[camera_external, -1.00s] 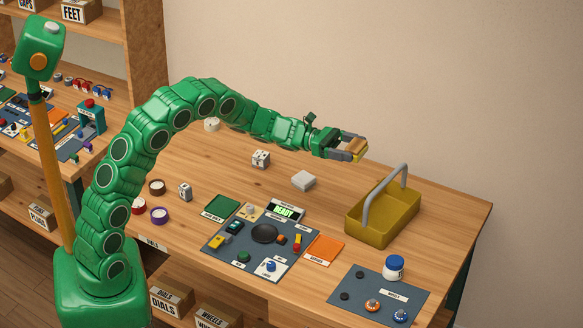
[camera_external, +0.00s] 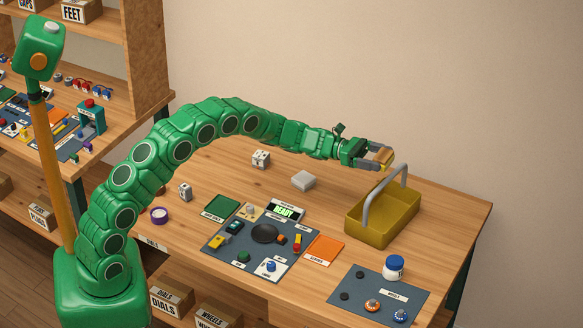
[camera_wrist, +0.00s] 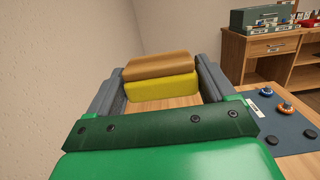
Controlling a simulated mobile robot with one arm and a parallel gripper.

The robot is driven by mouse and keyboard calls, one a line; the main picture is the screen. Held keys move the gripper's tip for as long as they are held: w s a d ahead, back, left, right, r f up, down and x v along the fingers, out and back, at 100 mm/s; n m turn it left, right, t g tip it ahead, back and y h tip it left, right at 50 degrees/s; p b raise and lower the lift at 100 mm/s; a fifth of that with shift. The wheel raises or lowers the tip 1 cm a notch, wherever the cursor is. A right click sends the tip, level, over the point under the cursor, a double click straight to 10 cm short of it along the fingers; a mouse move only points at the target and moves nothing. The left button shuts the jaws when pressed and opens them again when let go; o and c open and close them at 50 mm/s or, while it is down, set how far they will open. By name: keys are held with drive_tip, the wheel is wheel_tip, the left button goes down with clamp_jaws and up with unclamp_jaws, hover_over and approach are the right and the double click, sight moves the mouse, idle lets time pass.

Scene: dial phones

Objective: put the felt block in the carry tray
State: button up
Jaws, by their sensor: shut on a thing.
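The felt block (camera_external: 384,155), tan on one side and yellow on the other, is held between the fingers of my gripper (camera_external: 378,160). In the wrist view the block (camera_wrist: 160,78) spans the gap between the two grey fingers. My gripper is shut on it and holds it in the air. The carry tray (camera_external: 368,232) is a yellow open box with a grey arched handle, standing on the right of the table. The gripper and block appear just behind and left of the handle's top in the external view. The tray is not clearly seen in the wrist view.
A pale grey block (camera_external: 303,180) and a white cube (camera_external: 261,159) lie left of the tray. Another mat (camera_external: 215,243) holds several small parts. The table behind the tray looks clear.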

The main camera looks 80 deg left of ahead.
drive_tip(key=shift+w+a+f, duration=0.2)
drive_tip(key=shift+w+f, duration=0.95)
drive_tip(key=shift+f, duration=1.8)
drive_tip(key=shift+f, duration=0.15)
drive_tip(key=o, duration=1)
drive_tip(key=shift+r, duration=0.2)
